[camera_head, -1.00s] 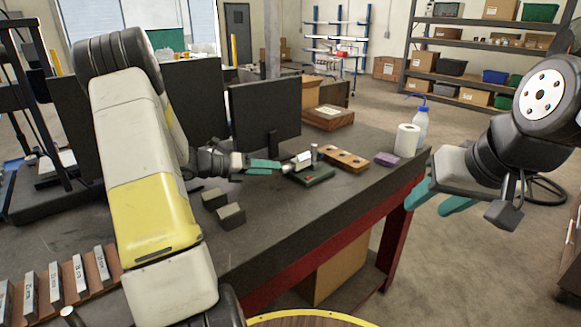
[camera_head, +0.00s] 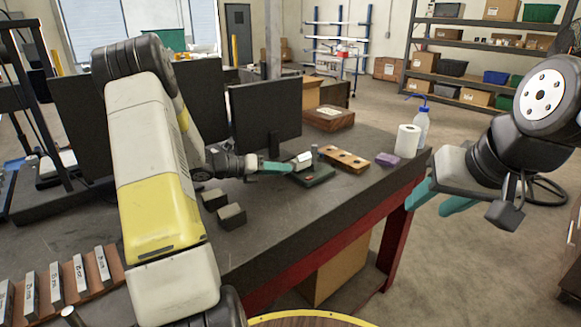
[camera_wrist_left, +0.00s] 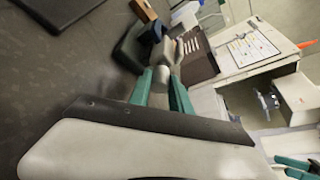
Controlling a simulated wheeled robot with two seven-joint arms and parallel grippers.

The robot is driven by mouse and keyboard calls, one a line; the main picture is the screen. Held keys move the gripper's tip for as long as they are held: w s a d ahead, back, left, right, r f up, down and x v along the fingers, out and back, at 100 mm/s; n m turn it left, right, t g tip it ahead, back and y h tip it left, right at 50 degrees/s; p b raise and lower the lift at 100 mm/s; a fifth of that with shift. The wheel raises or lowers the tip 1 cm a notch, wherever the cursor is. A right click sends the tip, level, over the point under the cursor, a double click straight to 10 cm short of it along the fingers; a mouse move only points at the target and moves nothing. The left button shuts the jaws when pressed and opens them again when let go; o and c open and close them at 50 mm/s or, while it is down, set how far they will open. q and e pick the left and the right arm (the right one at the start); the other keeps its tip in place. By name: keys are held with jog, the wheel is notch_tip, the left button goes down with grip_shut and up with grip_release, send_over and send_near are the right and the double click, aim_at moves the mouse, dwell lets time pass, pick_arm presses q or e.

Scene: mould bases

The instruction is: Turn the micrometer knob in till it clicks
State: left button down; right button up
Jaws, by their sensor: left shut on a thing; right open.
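The micrometer (camera_head: 303,161) is silver and sits in a small dark green stand (camera_head: 316,179) on the bench. My left gripper (camera_head: 286,167), with teal fingers, reaches it from the left and is shut on the micrometer knob. The fingers hide most of the knob in the head view. In the left wrist view, the teal fingers (camera_wrist_left: 166,80) close around the metal knob (camera_wrist_left: 166,55), with the dark stand (camera_wrist_left: 132,45) just beyond. Any scale marks are too small to read. My right gripper (camera_head: 432,201) is open and empty, off to the right of the bench.
A wooden block with holes (camera_head: 346,159) lies right of the stand. A purple block (camera_head: 386,160), paper roll (camera_head: 407,140) and bottle (camera_head: 421,128) stand farther right. Two grey blocks (camera_head: 231,215) lie in front. A monitor (camera_head: 265,112) stands behind.

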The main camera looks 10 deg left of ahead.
pick_arm(q)
jog(key=m+y, duration=0.1)
jog(key=m, duration=0.1)
jog(key=m+t+y, duration=0.1)
jog(key=m, duration=0.1)
jog(key=shift+s+d+r+y, duration=0.1)
jog(key=shift+d+y, duration=0.05)
jog(key=shift+y, duration=0.15)
jog(key=m+t+y, duration=0.1)
jog(key=m, duration=0.2)
jog(key=shift+s+d, duration=0.1)
jog(key=shift+d+m+t+y, duration=0.1)
jog(key=shift+m+t+y, duration=0.7)
jog(key=shift+m, duration=0.4)
jog(key=shift+s+f+m+t+y, duration=0.15)
jog(key=shift+m+t+y, duration=0.45)
jog(key=shift+m, duration=0.6)
jog(key=m+t, duration=0.2)
jog(key=m, duration=0.1)
jog(key=shift+f+m, duration=0.1)
jog(key=shift+m, duration=0.3)
jog(key=shift+d, duration=0.1)
jog(key=c, duration=1.2)
grip_release()
